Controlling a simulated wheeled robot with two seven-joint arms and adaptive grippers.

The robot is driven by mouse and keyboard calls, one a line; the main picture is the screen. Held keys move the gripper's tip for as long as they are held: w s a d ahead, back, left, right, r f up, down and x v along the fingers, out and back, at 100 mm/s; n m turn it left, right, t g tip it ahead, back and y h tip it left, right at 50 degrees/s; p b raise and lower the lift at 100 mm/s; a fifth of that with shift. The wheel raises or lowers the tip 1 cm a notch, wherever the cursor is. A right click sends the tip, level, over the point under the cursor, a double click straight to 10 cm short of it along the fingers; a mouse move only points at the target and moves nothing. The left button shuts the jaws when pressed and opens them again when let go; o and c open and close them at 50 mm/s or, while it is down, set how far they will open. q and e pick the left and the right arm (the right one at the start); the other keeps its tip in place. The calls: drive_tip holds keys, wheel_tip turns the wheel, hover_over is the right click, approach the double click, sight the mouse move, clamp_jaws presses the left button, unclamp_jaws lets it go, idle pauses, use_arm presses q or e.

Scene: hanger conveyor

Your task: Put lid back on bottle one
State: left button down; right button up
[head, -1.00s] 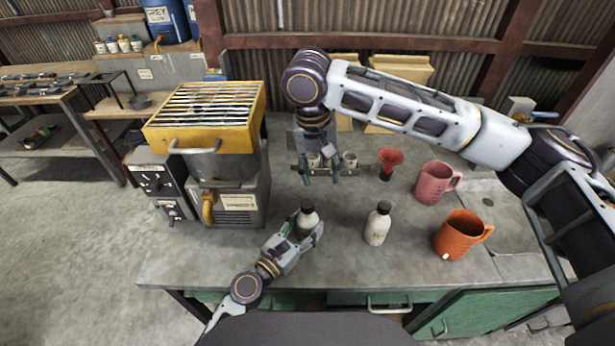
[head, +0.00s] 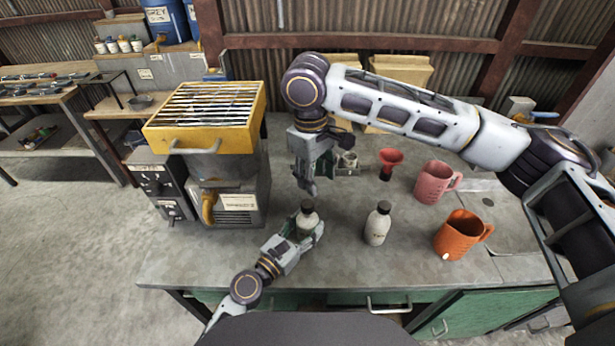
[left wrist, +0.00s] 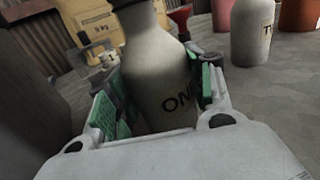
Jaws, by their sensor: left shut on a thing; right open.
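Bottle one (head: 308,221) is a pale bottle with a dark top (head: 307,206). It stands upright, and my left gripper (head: 306,230) is shut around its body. In the left wrist view bottle one (left wrist: 157,75) shows the letters "ON" between the green finger pads, and its top is mostly cut off by the frame edge. The dark top looks like a lid seated on the neck. My right gripper (head: 307,184) is open and empty, pointing down just above and behind the bottle's top, apart from it.
A second capped bottle (head: 377,223) stands to the right, with an orange jug (head: 461,235) and a pink jug (head: 433,183) beyond. A red funnel (head: 390,160) and small cups (head: 348,161) are behind. A yellow-topped machine (head: 208,115) stands left. The front worktop is clear.

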sight(308, 204)
drive_tip(key=n, duration=0.6)
drive_tip(key=shift+s+a, duration=0.2)
drive_tip(key=shift+a, duration=0.15)
drive_tip(key=n, duration=0.7)
drive_tip(key=shift+s+a+y, duration=0.15)
drive_tip(key=shift+a+y, duration=0.15)
drive_tip(key=n, duration=0.7)
drive_tip(key=shift+a, duration=0.25)
drive_tip(key=n, duration=0.6)
drive_tip(key=shift+f, duration=0.25)
drive_tip(key=shift+f, duration=3.85)
